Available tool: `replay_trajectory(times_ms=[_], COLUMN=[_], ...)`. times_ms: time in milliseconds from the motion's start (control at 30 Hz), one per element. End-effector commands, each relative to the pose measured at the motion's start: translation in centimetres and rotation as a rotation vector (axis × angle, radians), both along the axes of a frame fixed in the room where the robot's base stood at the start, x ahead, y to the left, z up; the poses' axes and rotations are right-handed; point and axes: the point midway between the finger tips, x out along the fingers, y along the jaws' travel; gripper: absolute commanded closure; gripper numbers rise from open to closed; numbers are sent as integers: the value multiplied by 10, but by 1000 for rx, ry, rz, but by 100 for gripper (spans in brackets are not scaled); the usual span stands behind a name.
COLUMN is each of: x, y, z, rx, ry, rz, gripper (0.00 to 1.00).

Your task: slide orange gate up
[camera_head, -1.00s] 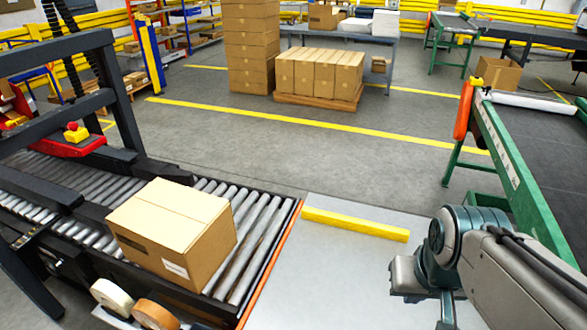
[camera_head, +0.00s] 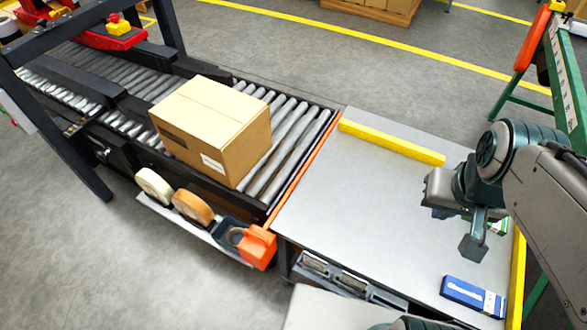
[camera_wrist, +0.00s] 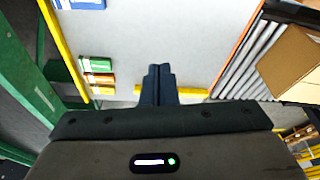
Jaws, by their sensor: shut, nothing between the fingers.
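The orange gate is a thin orange strip (camera_head: 306,167) along the seam between the roller conveyor's end and the grey table. It looks low, about level with the table top. An orange block (camera_head: 257,247) stands at its near end. The strip also shows in the wrist view (camera_wrist: 242,43), to the right of my fingers. My gripper (camera_head: 473,248) is over the right part of the table, well to the right of the gate and apart from it. In the wrist view my gripper (camera_wrist: 158,72) has its fingers together with nothing between them.
A cardboard box (camera_head: 212,130) sits on the rollers beside the gate. Tape rolls (camera_head: 192,207) hang at the conveyor's near side. Yellow rails (camera_head: 390,143) edge the table. A blue box (camera_head: 472,296) lies at the table's near right. The table's middle is clear.

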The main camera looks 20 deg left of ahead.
Motion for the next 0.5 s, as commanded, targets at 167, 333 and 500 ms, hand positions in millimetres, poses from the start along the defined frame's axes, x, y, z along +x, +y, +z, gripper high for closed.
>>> replay_trajectory(times_ms=[167,333,500], x=[0,0,0], y=[0,0,0], z=[0,0,0], rx=[0,0,0], ry=[0,0,0], rz=[0,0,1], gripper=[100,100,83])
